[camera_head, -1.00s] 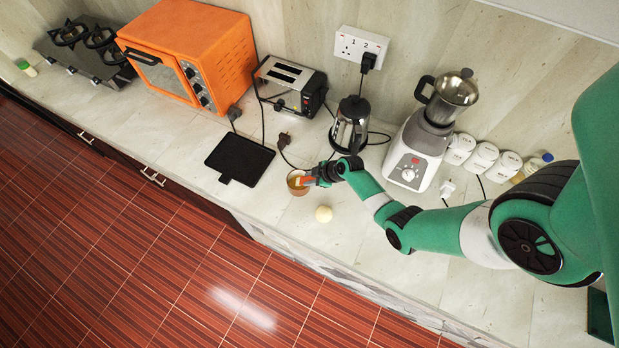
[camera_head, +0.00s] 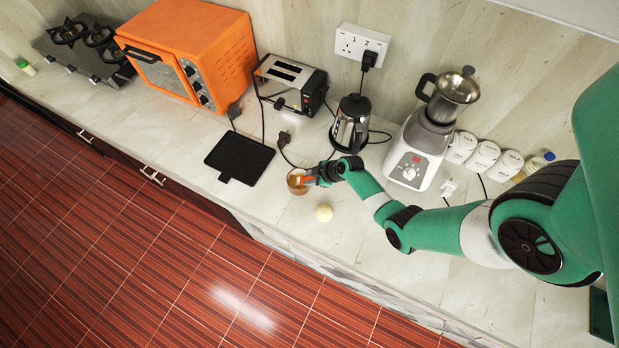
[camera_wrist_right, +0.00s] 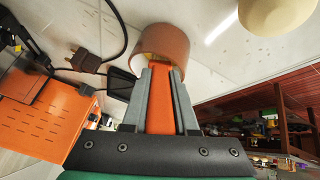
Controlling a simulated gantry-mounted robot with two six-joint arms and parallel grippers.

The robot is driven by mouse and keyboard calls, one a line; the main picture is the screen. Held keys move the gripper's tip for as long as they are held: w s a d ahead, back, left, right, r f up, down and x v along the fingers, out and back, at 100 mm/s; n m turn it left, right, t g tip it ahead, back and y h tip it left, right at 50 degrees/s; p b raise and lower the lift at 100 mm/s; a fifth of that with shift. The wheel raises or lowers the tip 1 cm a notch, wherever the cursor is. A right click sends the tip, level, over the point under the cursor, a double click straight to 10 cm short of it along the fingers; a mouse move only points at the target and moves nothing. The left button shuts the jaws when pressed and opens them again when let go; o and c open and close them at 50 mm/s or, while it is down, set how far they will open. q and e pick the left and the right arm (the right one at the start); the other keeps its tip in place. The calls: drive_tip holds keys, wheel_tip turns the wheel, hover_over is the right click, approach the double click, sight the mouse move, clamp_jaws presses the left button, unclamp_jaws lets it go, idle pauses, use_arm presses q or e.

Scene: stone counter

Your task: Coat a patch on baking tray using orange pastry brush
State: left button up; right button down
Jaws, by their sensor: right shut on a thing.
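The black baking tray (camera_head: 240,157) lies flat and bare on the counter, left of my right gripper. My right gripper (camera_head: 313,177) is shut on the orange pastry brush (camera_head: 305,180) at a small brown bowl (camera_head: 297,187). In the right wrist view the orange brush handle (camera_wrist_right: 161,102) runs between the two grey fingers (camera_wrist_right: 162,98) toward the bowl (camera_wrist_right: 162,46). The brush's far end is hidden by the bowl's wall. A yellowish content shows in the bowl in the head view. My left gripper is not in view.
A pale round object (camera_head: 324,213) sits on the counter just in front of the bowl. A toaster (camera_head: 289,84), a kettle (camera_head: 350,123) and a blender (camera_head: 425,140) stand farther back. The counter between bowl and tray is clear.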

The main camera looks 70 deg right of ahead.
sight(309, 177)
drive_tip(key=shift+f+b, duration=0.55)
idle(1.4)
wheel_tip(309, 177, up, 7)
drive_tip(key=p, duration=0.6)
drive_tip(key=shift+r, duration=0.1)
